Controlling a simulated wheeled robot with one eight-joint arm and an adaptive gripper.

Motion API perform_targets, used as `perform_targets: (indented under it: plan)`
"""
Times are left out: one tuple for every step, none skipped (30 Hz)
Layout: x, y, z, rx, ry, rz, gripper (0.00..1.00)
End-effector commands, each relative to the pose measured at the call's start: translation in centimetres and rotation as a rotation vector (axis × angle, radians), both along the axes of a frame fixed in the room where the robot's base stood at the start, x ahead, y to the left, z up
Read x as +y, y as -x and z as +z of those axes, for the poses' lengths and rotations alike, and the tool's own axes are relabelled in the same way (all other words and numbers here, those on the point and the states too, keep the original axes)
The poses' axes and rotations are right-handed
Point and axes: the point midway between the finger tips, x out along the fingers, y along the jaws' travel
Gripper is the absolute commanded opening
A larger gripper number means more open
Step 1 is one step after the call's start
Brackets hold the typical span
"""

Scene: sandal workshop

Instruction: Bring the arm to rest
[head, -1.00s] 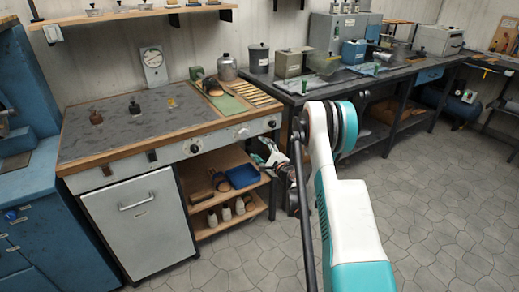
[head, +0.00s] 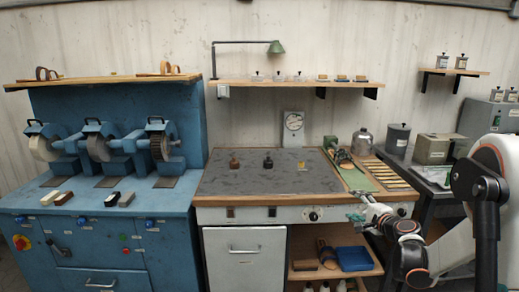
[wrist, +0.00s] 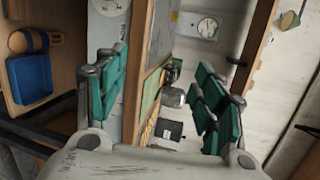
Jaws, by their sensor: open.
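My arm (head: 462,235) reaches in from the right in the head view. My gripper (head: 362,206) is in front of the right part of the workbench, near its front edge. In the wrist view my gripper (wrist: 160,100) shows two green-padded fingers spread wide apart, with nothing between them. The wrist picture is turned on its side. The workbench (head: 235,183) has a grey top with a wooden front edge. Whether the gripper touches the bench edge cannot be told.
Two small dark bottles (head: 268,161) stand on the bench top. A green mat (head: 357,180) lies at its right. A blue tray (head: 354,258) sits on the shelf below, also in the wrist view (wrist: 30,83). A blue grinding machine (head: 100,215) stands at left.

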Motion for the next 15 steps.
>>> perform_targets:
  plan:
    - [1.5,0.8,1.5,0.013,0.041,0.025,0.63]
    - [2.3,1.2,2.3,0.021,0.065,0.039,0.63]
    - [3.3,1.8,3.2,0.032,0.099,0.058,0.63]
    - [4.0,2.3,3.9,0.040,0.126,0.073,0.63]
    - [4.8,2.8,4.5,0.048,0.152,0.087,0.63]
    - [5.7,3.6,5.3,0.057,0.187,0.106,0.63]
    - [6.4,4.2,5.9,0.065,0.211,0.120,0.63]
    - [7.1,4.8,6.5,0.073,0.237,0.134,0.63]
    - [8.0,5.7,7.2,0.083,0.271,0.154,0.63]
    - [8.7,6.4,7.7,0.089,0.298,0.168,0.63]
    - [9.3,7.1,8.2,0.097,0.323,0.182,0.63]
    - [10.2,8.1,8.9,0.105,0.356,0.201,0.63]
    - [10.8,8.9,9.3,0.113,0.382,0.215,0.63]
    - [11.3,9.7,9.7,0.119,0.409,0.229,0.63]
    - [12.1,10.8,10.2,0.128,0.443,0.249,0.63]
